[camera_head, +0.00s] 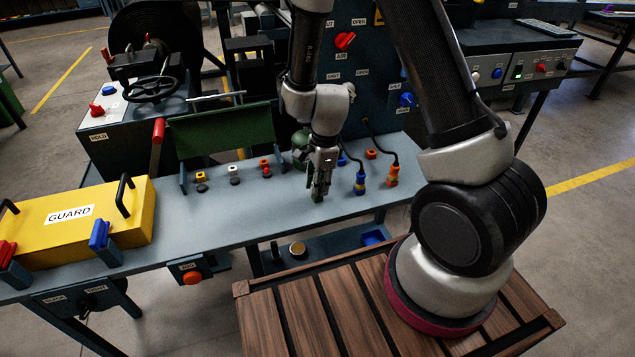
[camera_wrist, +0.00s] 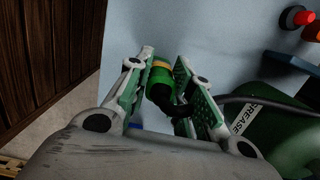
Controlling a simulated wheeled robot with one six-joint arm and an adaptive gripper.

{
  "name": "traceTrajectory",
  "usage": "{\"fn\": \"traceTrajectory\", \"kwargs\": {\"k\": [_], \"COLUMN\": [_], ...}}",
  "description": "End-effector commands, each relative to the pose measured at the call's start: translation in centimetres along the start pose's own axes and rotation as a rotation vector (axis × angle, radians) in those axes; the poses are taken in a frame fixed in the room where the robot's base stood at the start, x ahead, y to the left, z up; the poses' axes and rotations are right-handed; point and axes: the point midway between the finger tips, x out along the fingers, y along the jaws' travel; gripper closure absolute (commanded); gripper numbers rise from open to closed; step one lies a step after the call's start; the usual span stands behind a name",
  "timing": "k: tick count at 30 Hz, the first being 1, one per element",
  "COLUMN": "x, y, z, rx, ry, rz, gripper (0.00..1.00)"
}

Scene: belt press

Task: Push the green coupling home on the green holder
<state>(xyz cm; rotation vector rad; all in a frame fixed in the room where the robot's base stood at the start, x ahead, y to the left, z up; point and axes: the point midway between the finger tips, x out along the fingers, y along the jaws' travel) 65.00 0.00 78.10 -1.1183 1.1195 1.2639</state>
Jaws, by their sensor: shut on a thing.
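My gripper (camera_head: 321,182) points down over the grey-blue bench, right of the middle. In the wrist view my gripper (camera_wrist: 164,60) is shut on the green coupling (camera_wrist: 159,80), which sits between the two finger pads. The coupling has a green body with a yellowish band, and a black hose bends away from its near end. In the head view the fingers mostly hide the coupling. I cannot make out the green holder clearly in either view, nor whether the coupling touches it.
A blue coupling (camera_head: 360,184) and an orange one (camera_head: 392,175) stand on the bench to the right, with black hoses. A green grease container (camera_wrist: 285,135) is close beside my gripper. A yellow guard (camera_head: 85,222) lies on the left. The bench front middle is clear.

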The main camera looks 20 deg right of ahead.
Motion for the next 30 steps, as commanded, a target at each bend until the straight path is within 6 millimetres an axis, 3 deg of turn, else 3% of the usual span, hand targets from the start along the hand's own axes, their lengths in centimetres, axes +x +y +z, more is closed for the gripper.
{"fn": "traceTrajectory", "kwargs": {"k": [14, 15, 19, 30], "x": [0.48, 0.48, 0.47, 0.16], "y": [0.00, -0.01, -0.01, -0.04], "z": [-0.07, -0.07, -0.06, -0.04], "rx": [-0.001, -0.001, -0.001, 0.000], "ry": [0.000, 0.000, 0.000, 0.000], "rz": [0.000, 0.000, 0.000, -0.001], "gripper": [1.00, 0.74, 0.53, 0.53]}}
